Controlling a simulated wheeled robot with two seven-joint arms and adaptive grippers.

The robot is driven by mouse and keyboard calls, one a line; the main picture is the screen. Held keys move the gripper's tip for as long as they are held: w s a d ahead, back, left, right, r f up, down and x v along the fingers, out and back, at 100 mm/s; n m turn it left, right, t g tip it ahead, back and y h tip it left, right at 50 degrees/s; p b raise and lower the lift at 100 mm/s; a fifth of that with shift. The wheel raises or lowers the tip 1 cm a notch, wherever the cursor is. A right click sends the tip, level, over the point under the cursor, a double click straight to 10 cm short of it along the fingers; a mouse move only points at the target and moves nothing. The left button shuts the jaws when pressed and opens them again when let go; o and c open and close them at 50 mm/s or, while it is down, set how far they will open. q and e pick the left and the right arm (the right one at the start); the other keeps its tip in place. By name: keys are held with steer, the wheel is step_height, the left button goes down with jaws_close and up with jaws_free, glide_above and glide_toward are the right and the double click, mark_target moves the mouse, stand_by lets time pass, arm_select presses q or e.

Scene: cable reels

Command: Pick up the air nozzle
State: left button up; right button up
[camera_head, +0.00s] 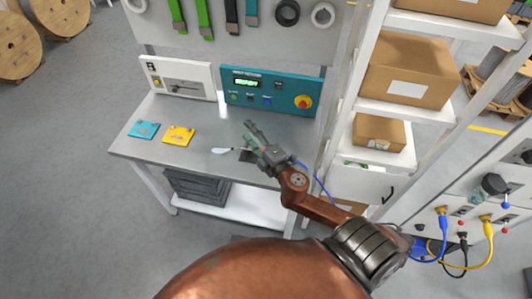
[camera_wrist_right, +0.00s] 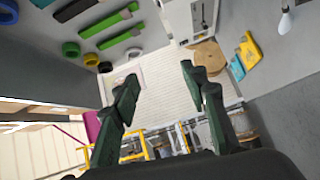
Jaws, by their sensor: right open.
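A small white, bulb-ended piece (camera_head: 222,150) lies on the grey workbench (camera_head: 205,112), near its front edge. It could be the air nozzle, but it is too small to be sure. A similar white piece shows at the upper right edge of the right wrist view (camera_wrist_right: 285,22). My right gripper (camera_head: 249,131) is over the right part of the bench, to the right of the white piece and apart from it. In the right wrist view its two fingers (camera_wrist_right: 160,75) are spread with nothing between them. My left gripper is not in view.
A teal control panel (camera_head: 270,92) and a white panel box (camera_head: 180,79) stand at the bench's back. Teal (camera_head: 144,130) and yellow (camera_head: 179,135) pieces lie at left. A shelf rack with cardboard boxes (camera_head: 408,70) stands close on the right. The bench's middle is clear.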

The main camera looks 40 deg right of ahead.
steer(key=a+r+n+g+y, duration=0.1)
steer(key=a+r+n+y, duration=0.2)
steer(key=a+n+y, duration=0.8)
steer(key=s+a+f+n+g, duration=0.1)
steer(key=a+f+n+g, duration=0.2)
steer(key=f+n+g, duration=0.55)
steer(key=s+d+f+n+g+h, duration=0.1)
steer(key=d+f+n+h, duration=0.4)
steer(key=d, duration=0.7)
steer(key=d+f+n+g+h, duration=0.1)
steer(key=d+f+n+h, duration=0.45)
steer(key=d, duration=0.65)
steer(key=shift+m, duration=0.5)
steer(key=p+x, duration=0.3)
steer(key=x, duration=0.3)
steer(key=shift+s+f, duration=0.15)
steer(key=shift+f, duration=0.05)
steer(key=shift+w+f, duration=0.25)
steer(key=shift+f, duration=0.2)
jaws_close()
